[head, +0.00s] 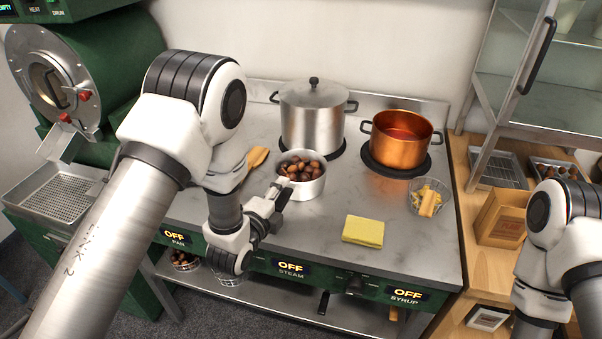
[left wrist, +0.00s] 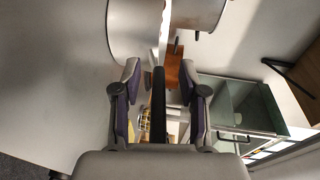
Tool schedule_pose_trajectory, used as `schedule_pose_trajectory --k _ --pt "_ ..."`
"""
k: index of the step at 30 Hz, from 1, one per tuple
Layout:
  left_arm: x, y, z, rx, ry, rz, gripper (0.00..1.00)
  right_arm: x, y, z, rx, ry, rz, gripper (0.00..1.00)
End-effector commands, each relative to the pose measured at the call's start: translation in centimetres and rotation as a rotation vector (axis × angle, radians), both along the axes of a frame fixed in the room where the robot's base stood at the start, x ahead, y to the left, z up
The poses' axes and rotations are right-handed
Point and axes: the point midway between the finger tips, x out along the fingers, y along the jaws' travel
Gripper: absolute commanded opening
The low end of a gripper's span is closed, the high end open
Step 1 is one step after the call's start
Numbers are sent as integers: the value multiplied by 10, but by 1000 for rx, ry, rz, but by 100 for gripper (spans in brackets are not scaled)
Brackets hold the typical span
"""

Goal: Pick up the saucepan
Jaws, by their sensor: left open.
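The saucepan (head: 303,190) is a pale metal pan full of brown chestnuts (head: 300,167), standing upright on the left front part of the stove top. My left gripper (head: 276,194) is at its lower left side, low over the stove's front edge. In the left wrist view the jaws (left wrist: 160,90) are apart, with a dark handle (left wrist: 158,105) between them and a gap on each side. The pale saucepan wall (left wrist: 134,30) shows beyond the fingers. In the head view my gripper covers the handle. My right arm shows at the right edge, but its gripper is out of view.
A lidded steel pot (head: 312,120) stands behind the saucepan, and a copper pot (head: 401,145) to its right. A wooden utensil (head: 257,157) lies close to its left. A yellow sponge (head: 363,231) and a wire basket (head: 429,198) are at the right. Bare counter lies between.

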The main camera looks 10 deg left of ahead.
Motion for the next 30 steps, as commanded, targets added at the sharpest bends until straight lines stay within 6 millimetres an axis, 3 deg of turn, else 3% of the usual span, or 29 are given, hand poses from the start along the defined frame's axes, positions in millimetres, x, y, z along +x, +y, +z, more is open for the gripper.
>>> schedule_pose_trajectory --k 5,7,9,23,30 --pt "1 0 -1 0 1 0 43 0 0 -1 0 0 0 40" --pt "1 0 -1 -1 1 0 25 0 0 -1 0 0 0 40" --pt "1 0 -1 -1 1 0 0 0 0 -1 0 0 0 40" --pt "2 0 2 0 -2 0 0 0 0 1 0 0 0 40" --pt "11 -4 21 -1 -5 -1 0 0 0 13 0 0 0 40"
